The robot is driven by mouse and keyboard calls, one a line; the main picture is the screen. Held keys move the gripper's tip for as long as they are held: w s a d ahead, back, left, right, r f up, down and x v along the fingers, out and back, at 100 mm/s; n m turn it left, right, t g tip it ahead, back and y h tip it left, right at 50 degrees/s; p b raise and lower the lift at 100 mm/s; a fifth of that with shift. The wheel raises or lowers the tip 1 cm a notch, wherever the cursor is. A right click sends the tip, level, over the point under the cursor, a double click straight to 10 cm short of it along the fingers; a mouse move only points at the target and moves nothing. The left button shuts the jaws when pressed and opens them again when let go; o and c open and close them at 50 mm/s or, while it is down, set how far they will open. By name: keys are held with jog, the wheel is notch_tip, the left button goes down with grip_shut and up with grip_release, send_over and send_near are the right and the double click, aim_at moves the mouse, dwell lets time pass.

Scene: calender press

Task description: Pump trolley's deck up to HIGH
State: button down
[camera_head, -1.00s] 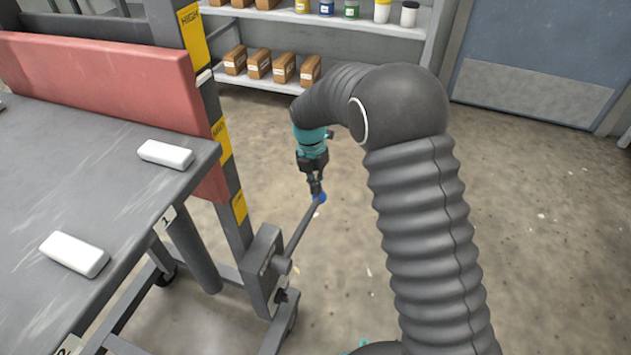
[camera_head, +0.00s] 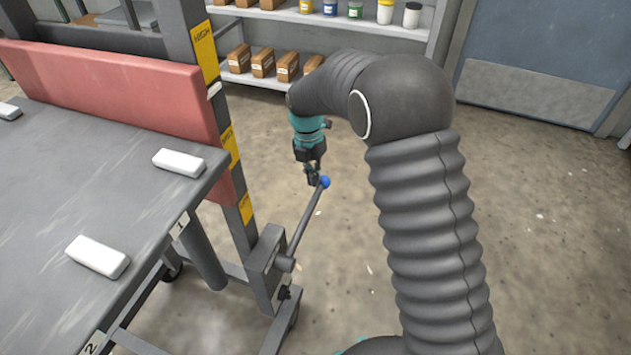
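The trolley's grey deck (camera_head: 60,190) is at the left, with white blocks on it and a red padded backrest (camera_head: 110,90) along its far edge. A grey post (camera_head: 215,120) carries yellow labels, the top one (camera_head: 203,48) reading HIGH. A small white marker (camera_head: 214,90) sits on the post just below the HIGH label. The pump lever (camera_head: 306,222) rises at a slant from a grey pump box (camera_head: 264,265) and ends in a blue knob (camera_head: 325,182). My gripper (camera_head: 313,177) points down at the knob, touching or very close. Its fingers are too small to read.
Shelves (camera_head: 340,25) with brown boxes and jars stand at the back. A blue-grey door (camera_head: 540,60) is at the back right. The concrete floor right of the lever is clear. My arm hides part of the floor.

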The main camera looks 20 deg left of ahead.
jog(key=w+r, duration=0.4)
jog(key=r, duration=0.3)
jog(key=shift+w+a+r, duration=0.15)
jog(key=shift+w+r, duration=0.05)
jog(key=shift+r, duration=0.05)
dwell(0.5)
jog(key=s+r+n+t, duration=0.1)
jog(key=s+r+t, duration=0.1)
jog(key=s+r, duration=0.9)
notch_tip(320, 180, up, 4)
jog(key=shift+s+r, duration=0.1)
jog(key=shift+s, duration=0.25)
